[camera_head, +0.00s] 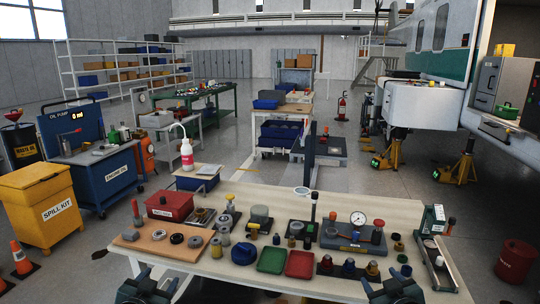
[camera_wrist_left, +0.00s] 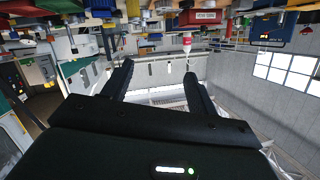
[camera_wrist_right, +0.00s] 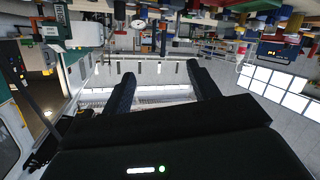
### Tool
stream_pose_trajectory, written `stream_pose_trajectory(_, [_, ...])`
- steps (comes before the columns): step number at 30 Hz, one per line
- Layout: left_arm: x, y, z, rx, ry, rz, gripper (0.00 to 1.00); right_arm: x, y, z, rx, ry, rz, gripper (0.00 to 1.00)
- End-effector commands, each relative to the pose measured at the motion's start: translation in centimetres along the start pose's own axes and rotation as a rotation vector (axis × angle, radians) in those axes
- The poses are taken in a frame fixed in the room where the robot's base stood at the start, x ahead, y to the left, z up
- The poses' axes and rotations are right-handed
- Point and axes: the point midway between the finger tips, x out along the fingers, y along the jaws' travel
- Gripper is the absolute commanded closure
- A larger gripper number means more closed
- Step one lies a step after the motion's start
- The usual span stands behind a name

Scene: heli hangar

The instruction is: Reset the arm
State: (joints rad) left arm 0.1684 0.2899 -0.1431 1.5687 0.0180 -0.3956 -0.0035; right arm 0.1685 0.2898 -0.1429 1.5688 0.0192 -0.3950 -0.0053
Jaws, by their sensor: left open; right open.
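My left gripper (camera_head: 146,289) is at the near left edge of the workbench in the head view, low in the picture. In the left wrist view my left gripper (camera_wrist_left: 160,82) has its two black fingers spread apart with nothing between them. My right gripper (camera_head: 393,286) is at the bench's near edge, right of the middle. In the right wrist view my right gripper (camera_wrist_right: 160,90) also has its fingers apart and empty. Both wrist views look out across the hangar and appear upside down. The lower parts of both arms are outside the head view.
The workbench (camera_head: 225,272) carries a red box (camera_head: 169,206), a green tray (camera_head: 271,260), a red tray (camera_head: 300,264), a dial gauge (camera_head: 358,219) and several small parts. A yellow spill kit bin (camera_head: 44,207) and orange cone (camera_head: 21,257) stand left. A red bin (camera_head: 515,261) stands right.

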Motion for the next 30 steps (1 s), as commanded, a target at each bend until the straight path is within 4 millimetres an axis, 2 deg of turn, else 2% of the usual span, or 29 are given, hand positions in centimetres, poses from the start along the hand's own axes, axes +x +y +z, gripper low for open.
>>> stream_pose_trajectory(1, [-2.0,2.6,2.6,-0.012,-0.033,0.039,0.41,-2.0,-2.6,2.6,0.012,-0.033,-0.04,0.4])
stream_pose_trajectory(3, [-5.0,5.8,5.5,-0.032,-0.073,0.089,0.41,-5.0,-5.8,5.5,0.032,-0.073,-0.09,0.4])
stream_pose_trajectory(5, [-7.9,8.6,7.8,-0.054,-0.109,0.133,0.41,-7.9,-8.6,7.8,0.054,-0.11,-0.132,0.4])
stream_pose_trajectory(7, [-11.7,11.5,10.0,-0.085,-0.152,0.179,0.41,-11.7,-11.5,10.0,0.086,-0.153,-0.18,0.4])
stream_pose_trajectory(9, [-15.4,13.9,11.7,-0.119,-0.193,0.219,0.41,-15.4,-13.9,11.7,0.12,-0.194,-0.219,0.4])
stream_pose_trajectory(12, [-19.9,16.4,13.1,-0.164,-0.242,0.261,0.41,-19.9,-16.5,13.1,0.164,-0.243,-0.261,0.4])
stream_pose_trajectory(15, [-23.1,18.0,13.8,-0.199,-0.278,0.286,0.41,-23.1,-18.0,13.7,0.199,-0.279,-0.285,0.4])
stream_pose_trajectory(18, [-24.9,18.7,14.0,-0.218,-0.298,0.299,0.41,-24.9,-18.8,14.0,0.219,-0.298,-0.298,0.4])
stream_pose_trajectory(20, [-25.4,18.9,14.0,-0.224,-0.303,0.302,0.41,-25.4,-18.9,14.0,0.225,-0.304,-0.302,0.4])
stream_pose_trajectory(30, [-25.6,19.0,14.1,-0.225,-0.306,0.303,0.41,-25.6,-19.0,14.1,0.226,-0.306,-0.303,0.4])
